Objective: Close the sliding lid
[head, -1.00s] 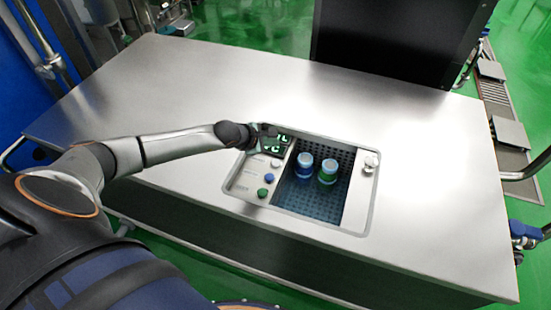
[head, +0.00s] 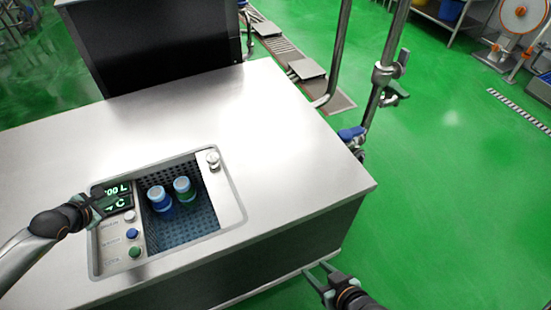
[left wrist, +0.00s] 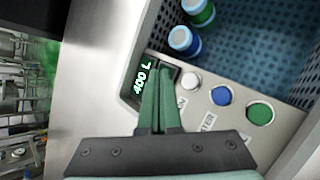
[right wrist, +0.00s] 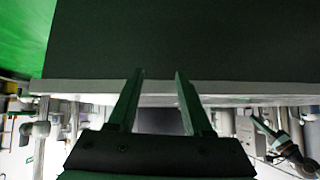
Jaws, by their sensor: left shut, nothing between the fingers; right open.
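The sliding lid (head: 222,198) is a pale metal panel at the right side of the recessed well in the steel counter. A round metal knob (head: 213,160) stands at its far end. The well (head: 185,225) is open, and its perforated blue floor shows. My left gripper (head: 98,204) is shut and empty, over the digital display at the left of the well; its closed fingers also show in the left wrist view (left wrist: 160,85). My right gripper (head: 318,272) is open and empty, off the counter's front edge. The right wrist view (right wrist: 158,85) shows its fingers apart against a dark panel.
Two bottles, one blue (head: 159,199) and one green (head: 184,189), stand inside the well. A white, a blue (head: 132,234) and a green button sit left of it. A black cabinet (head: 155,45) stands behind. The counter's right side is clear.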

